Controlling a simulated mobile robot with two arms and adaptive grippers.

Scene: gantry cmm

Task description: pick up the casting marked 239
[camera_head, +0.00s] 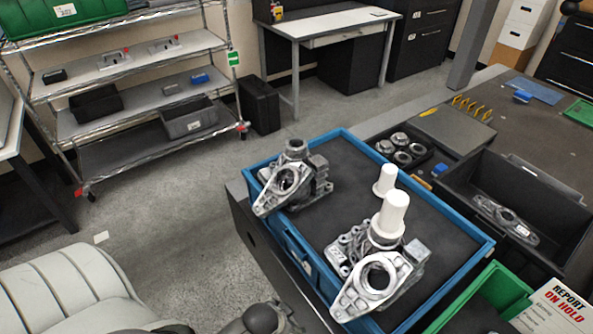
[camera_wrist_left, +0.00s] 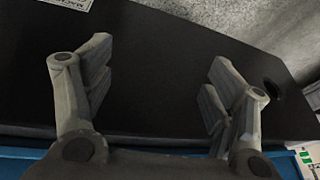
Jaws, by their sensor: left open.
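A blue-rimmed tray (camera_head: 463,263) with a dark lining holds two grey metal castings. One casting (camera_head: 283,188) sits at the tray's far left corner; a larger-looking one (camera_head: 372,280) is at the near end. A further flat casting (camera_head: 505,217) lies in a black bin at the right. No number can be read on any of them, so I cannot tell which is marked 239. My left gripper (camera_wrist_left: 160,78) is open and empty over a black surface in the left wrist view, with no casting between its fingers. My right gripper is not in view.
White cylinders (camera_head: 393,213) stand in the tray beside the near casting. The black bin (camera_head: 562,215), a tray of round metal parts (camera_head: 400,142) and a green bin (camera_head: 497,290) crowd the tray's right side. Wire shelving (camera_head: 140,100) stands at the left, with open floor between.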

